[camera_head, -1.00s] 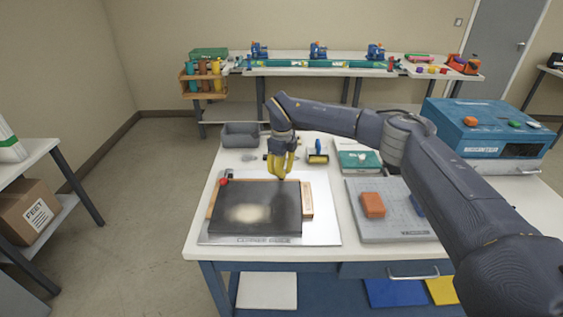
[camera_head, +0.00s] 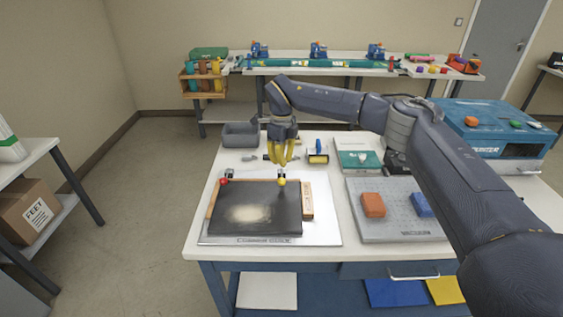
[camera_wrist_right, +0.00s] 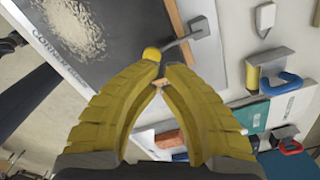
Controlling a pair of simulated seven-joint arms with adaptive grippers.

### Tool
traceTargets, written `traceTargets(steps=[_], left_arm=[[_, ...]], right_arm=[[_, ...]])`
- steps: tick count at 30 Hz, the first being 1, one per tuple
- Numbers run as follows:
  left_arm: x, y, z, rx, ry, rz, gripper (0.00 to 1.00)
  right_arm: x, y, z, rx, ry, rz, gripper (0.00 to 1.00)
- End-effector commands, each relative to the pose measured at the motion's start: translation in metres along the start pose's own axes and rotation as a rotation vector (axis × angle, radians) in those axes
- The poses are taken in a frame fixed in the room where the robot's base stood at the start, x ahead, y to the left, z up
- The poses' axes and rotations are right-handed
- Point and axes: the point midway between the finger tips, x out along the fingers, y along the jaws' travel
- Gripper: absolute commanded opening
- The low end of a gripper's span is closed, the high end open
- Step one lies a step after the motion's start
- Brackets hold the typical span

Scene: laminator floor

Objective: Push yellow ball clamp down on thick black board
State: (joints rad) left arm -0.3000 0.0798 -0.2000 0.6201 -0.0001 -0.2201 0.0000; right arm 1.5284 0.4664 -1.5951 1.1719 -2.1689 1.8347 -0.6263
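The thick black board (camera_head: 232,211) lies on a white plate at the bench's front left, with a pale powdery patch on it. The yellow ball clamp (camera_head: 281,183) stands at its back right edge. The wrist view shows its yellow ball (camera_wrist_right: 151,54) on a grey arm (camera_wrist_right: 180,41). My right gripper (camera_head: 281,163) points down just above and behind that ball, apart from it in the head view. In the wrist view, its yellow fingertips (camera_wrist_right: 162,74) come together just below the ball, with nothing held between them. My left gripper is out of view.
A red ball clamp (camera_head: 223,182) stands at the board's back left, and a wooden strip (camera_head: 307,200) lies along its right. A grey plate (camera_head: 390,232) with orange and blue blocks is farther right. A grey bin (camera_head: 240,135) and a roller (camera_head: 317,153) are behind.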

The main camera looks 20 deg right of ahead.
Motion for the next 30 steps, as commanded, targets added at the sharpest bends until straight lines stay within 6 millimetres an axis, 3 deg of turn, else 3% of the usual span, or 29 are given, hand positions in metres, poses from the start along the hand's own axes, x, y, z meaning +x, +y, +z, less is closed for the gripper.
traceTargets(steps=[13, 30], left_arm=[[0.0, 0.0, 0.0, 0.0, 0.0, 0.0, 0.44], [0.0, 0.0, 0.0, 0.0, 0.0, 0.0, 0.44]], right_arm=[[-0.028, 0.0, 0.0, 0.0, 0.0, 0.0, 0.0], [-0.032, 0.008, 0.007, -0.006, -0.034, 0.033, 0.0]])
